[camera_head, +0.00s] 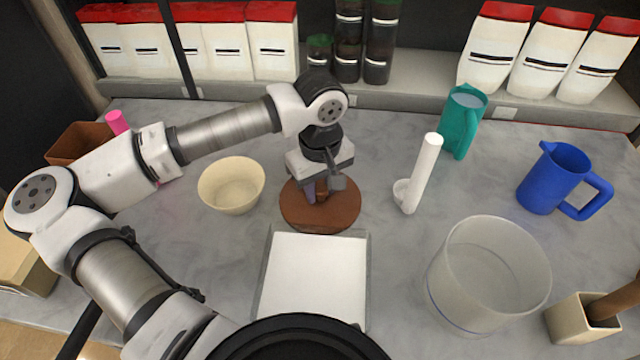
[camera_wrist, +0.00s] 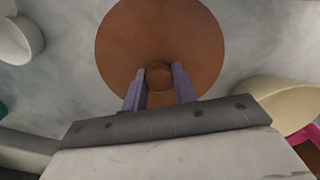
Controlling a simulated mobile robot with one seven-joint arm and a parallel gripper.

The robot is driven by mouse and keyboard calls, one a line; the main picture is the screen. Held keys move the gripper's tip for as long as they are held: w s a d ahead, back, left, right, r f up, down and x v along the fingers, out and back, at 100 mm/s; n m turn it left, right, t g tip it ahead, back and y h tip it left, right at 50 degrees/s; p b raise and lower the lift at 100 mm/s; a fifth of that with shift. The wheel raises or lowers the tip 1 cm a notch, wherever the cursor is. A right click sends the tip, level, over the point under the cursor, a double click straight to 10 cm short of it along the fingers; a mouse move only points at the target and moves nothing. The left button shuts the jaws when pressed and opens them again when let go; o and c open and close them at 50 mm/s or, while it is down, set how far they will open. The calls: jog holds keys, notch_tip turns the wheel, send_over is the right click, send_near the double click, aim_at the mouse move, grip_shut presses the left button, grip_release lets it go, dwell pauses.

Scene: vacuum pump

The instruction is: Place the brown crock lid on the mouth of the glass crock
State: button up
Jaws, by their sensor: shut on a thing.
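The brown crock lid (camera_head: 340,216) is a flat round disc in the middle of the counter, behind the white tray. My gripper (camera_head: 322,190) is above its centre with the fingers pointing down, shut on the lid's knob. In the wrist view, the two purple fingers (camera_wrist: 160,84) flank the round knob of the lid (camera_wrist: 160,40). I cannot tell whether the lid touches the counter or hangs slightly above it. The glass crock (camera_head: 488,275) is a wide clear cylinder at the right front. Its mouth is open and it looks empty.
A white tray (camera_head: 316,276) lies in front of the lid. A cream bowl (camera_head: 231,187) is to its left. A white upright holder (camera_head: 420,175) stands between lid and crock. A teal pitcher (camera_head: 461,120), a blue pitcher (camera_head: 553,178) and a beige box (camera_head: 581,320) stand at the right.

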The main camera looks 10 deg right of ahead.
jog(key=shift+f+b, duration=0.2)
jog(key=shift+b, duration=0.1)
jog(key=o, duration=1)
jog(key=shift+r, duration=0.1)
